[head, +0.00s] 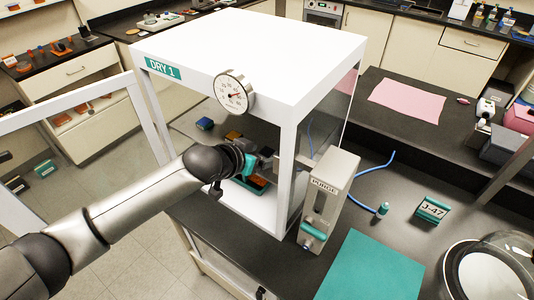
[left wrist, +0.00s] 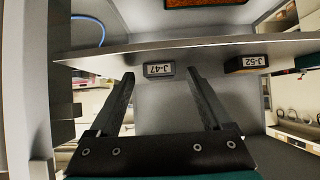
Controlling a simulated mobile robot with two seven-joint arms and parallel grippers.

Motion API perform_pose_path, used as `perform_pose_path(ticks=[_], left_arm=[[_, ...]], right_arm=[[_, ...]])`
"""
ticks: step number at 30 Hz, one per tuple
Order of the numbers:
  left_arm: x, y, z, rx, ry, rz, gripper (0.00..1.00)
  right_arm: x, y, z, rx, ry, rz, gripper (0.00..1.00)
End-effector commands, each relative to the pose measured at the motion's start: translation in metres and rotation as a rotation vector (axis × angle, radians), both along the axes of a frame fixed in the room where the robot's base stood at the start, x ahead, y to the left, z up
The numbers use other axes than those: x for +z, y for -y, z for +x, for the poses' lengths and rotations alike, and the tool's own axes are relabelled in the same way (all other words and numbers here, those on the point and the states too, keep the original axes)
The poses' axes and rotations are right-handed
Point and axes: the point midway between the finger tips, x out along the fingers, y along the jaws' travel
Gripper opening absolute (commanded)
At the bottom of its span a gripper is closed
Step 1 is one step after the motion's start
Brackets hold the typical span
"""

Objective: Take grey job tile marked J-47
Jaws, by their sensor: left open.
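The grey job tile marked J-47 (left wrist: 159,70) shows in the left wrist view at the edge of a pale shelf. My left gripper (left wrist: 160,74) is open, with one finger on each side of the tile in the picture. I cannot tell whether the fingers touch it. In the head view my left gripper (head: 262,163) reaches into the open front of the white DRY 1 cabinet (head: 250,45); its fingertips and the tile are hard to make out there. My right gripper does not show.
A dark tile marked J-52 (left wrist: 246,64) sits to the right on the same shelf. The PURGE unit (head: 328,195) stands by the cabinet's front post. A teal J-47 sign (head: 432,209) and a teal mat (head: 370,270) are on the bench. The cabinet door (head: 60,120) stands open at left.

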Motion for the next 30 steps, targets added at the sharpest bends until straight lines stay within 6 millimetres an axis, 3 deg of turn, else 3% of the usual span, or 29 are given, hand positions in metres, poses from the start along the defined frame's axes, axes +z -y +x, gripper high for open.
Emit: perform_pose_path(ticks=[2,23,30], left_arm=[[0.0002,0.0,-0.0001,0.0,0.0,0.0,0.8],[0.0,-0.0004,-0.0003,0.001,-0.001,0.0,0.01],[0.0001,-0.0003,-0.0003,0.001,-0.001,0.0,0.0]], right_arm=[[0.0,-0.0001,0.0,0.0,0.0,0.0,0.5],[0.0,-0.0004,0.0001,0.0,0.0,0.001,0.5],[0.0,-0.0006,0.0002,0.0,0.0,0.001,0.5]])
